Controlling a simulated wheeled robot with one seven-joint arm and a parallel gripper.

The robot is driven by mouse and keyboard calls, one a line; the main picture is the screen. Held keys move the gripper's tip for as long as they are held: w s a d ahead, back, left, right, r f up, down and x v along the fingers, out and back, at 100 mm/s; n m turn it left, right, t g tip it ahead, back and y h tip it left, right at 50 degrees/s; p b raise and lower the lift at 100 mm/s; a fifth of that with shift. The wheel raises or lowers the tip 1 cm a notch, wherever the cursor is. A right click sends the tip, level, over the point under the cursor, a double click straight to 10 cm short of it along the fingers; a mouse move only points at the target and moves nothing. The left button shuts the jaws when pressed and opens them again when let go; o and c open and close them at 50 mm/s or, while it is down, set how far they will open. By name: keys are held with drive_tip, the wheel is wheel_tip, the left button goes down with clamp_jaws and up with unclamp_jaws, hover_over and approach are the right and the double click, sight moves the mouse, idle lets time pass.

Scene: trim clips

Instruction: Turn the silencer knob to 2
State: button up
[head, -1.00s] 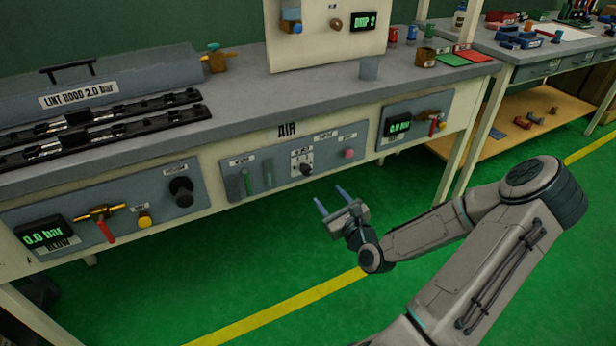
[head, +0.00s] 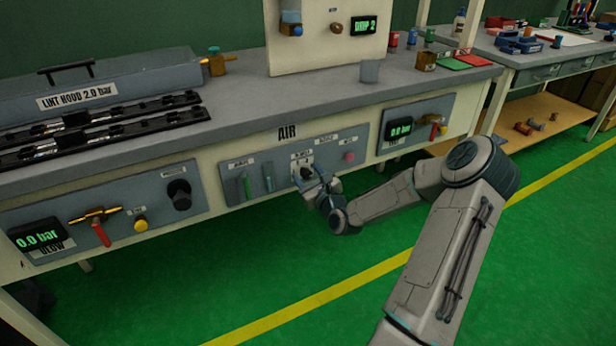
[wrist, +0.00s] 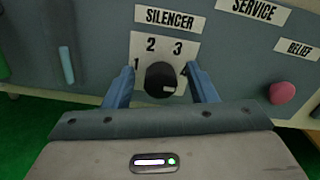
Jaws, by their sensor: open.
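The silencer knob (wrist: 159,77) is black and round, on a white dial plate (wrist: 143,43) marked 1 to 4 under the SILENCER label (wrist: 170,16). A pale mark shows at the knob's lower right; I cannot tell for sure which number it indicates. My gripper (wrist: 161,71) is open, with one blue finger left of the knob and the other right of it. Gaps show between knob and fingers; the left fingertip is near the 1 and the right one near the 4. In the head view my gripper (head: 311,176) is at the AIR panel and largely covers the knob.
The blow panel (head: 112,212) is further left, and another panel with a display (head: 400,128) is right.

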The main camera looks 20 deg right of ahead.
drive_tip(key=c, duration=1)
